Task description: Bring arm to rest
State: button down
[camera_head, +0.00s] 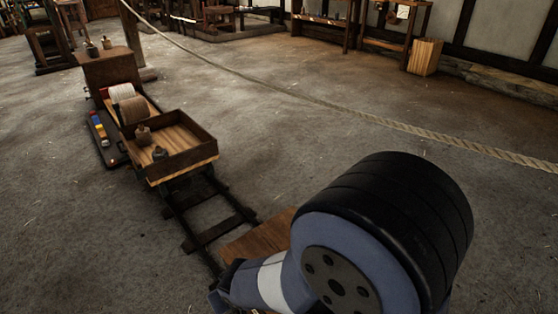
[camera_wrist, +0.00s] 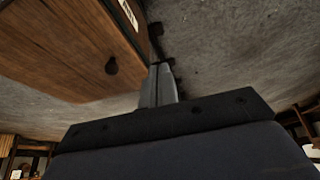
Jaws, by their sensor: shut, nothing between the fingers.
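My arm (camera_head: 350,240) fills the lower right of the head view, with a large black ribbed joint and blue-grey and white links. The gripper's fingers are hidden there. In the wrist view my gripper (camera_wrist: 160,72) is shut and empty, its two grey fingers side by side at the middle. They point past the edge of a brown wooden surface (camera_wrist: 60,45) at upper left, over grey floor. I cannot tell whether they touch the wood.
A wooden cart (camera_head: 205,160) with small pots stands on rails (camera_head: 215,235) at left, with rope spools (camera_head: 130,105) behind it. A long rope (camera_head: 330,105) crosses the floor. A wooden box (camera_head: 425,57) stands by the wall.

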jog(key=w+f, duration=0.1)
jog(key=w, duration=0.1)
jog(key=w+d+f, duration=0.1)
jog(key=w+f, duration=0.1)
jog(key=w, duration=0.1)
jog(key=w+d+f, duration=0.1)
jog(key=w, duration=0.2)
jog(key=shift+w+d+f+b, duration=0.1)
jog(key=shift+d+f+b, duration=0.15)
jog(key=shift+b, duration=0.15)
jog(key=shift+w+f+b, duration=0.45)
jog(key=shift+f+b, duration=0.2)
jog(key=shift+f, duration=0.25)
jog(key=shift+w+f+b, duration=0.45)
jog(key=shift+f+b, duration=0.2)
jog(key=shift+f, duration=0.2)
jog(key=shift+r, duration=0.15)
